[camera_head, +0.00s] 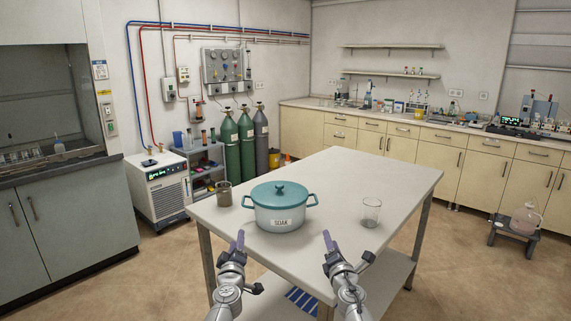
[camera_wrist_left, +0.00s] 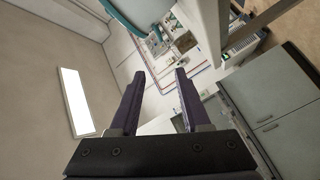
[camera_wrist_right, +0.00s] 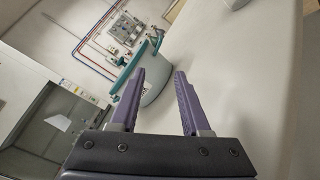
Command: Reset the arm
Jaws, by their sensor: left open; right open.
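My left gripper (camera_head: 240,241) is at the front edge of the white table, in front of the pot and to its left. In the left wrist view its two purple fingers (camera_wrist_left: 158,95) are apart with nothing between them. My right gripper (camera_head: 328,241) is over the table's front part, to the right of the pot. In the right wrist view its fingers (camera_wrist_right: 161,95) are also apart and empty. Both grippers are clear of the objects on the table.
On the table (camera_head: 385,180) stand a teal lidded pot (camera_head: 279,208) labelled SOAK, a brown-filled beaker (camera_head: 224,194) and an empty glass beaker (camera_head: 371,212). The table's back right is bare. A chiller (camera_head: 160,188) stands at the left, gas cylinders (camera_head: 229,142) behind.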

